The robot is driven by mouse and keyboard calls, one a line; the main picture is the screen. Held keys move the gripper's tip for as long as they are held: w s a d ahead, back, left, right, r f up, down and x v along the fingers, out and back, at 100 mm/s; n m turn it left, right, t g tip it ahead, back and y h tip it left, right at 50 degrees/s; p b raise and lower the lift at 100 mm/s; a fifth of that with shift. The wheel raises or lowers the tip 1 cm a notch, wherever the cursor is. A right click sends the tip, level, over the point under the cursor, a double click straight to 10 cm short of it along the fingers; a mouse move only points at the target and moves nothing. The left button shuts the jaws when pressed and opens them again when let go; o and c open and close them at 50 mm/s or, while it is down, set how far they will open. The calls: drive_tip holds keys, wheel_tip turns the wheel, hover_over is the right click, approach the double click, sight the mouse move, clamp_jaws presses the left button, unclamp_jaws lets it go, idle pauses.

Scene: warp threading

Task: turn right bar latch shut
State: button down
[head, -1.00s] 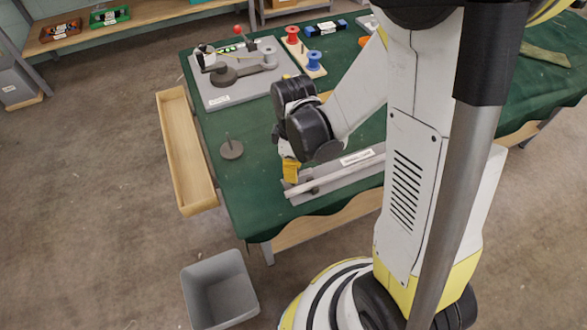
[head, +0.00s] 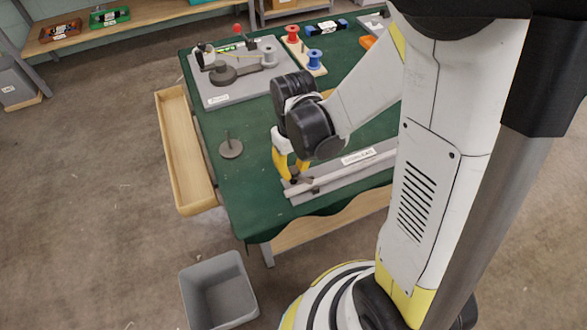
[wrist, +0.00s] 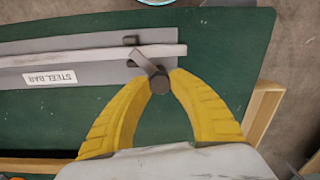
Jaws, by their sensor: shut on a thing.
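The steel bar (wrist: 90,57) lies along a grey labelled base (wrist: 20,80) in the wrist view, and the bar (head: 345,172) also shows in the head view. A small dark bar latch (wrist: 148,62) sits at the bar's right end in the wrist view, slanting from the bar down to a round knob (wrist: 159,84). My gripper (wrist: 163,82) has its yellow fingers shut on the knob. In the head view, my gripper (head: 294,178) is at the near left end of the base, where my wrist partly hides the latch.
A dark peg on a round foot (head: 231,149) stands on the green table left of my gripper. An open wooden drawer (head: 183,150) juts from the table's left side. A grey board with a dark lever (head: 236,72) lies behind. A grey bin (head: 218,290) stands on the floor.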

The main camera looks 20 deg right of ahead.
sight(293, 170)
drive_tip(key=m, duration=0.4)
drive_tip(key=shift+m+b, duration=0.4)
drive_tip(key=shift+m, duration=1.7)
drive_tip(key=c, duration=1.1)
unclamp_jaws()
drive_tip(key=shift+c, duration=0.2)
drive_tip(key=shift+r, duration=0.1)
wheel_tip(293, 170, up, 12)
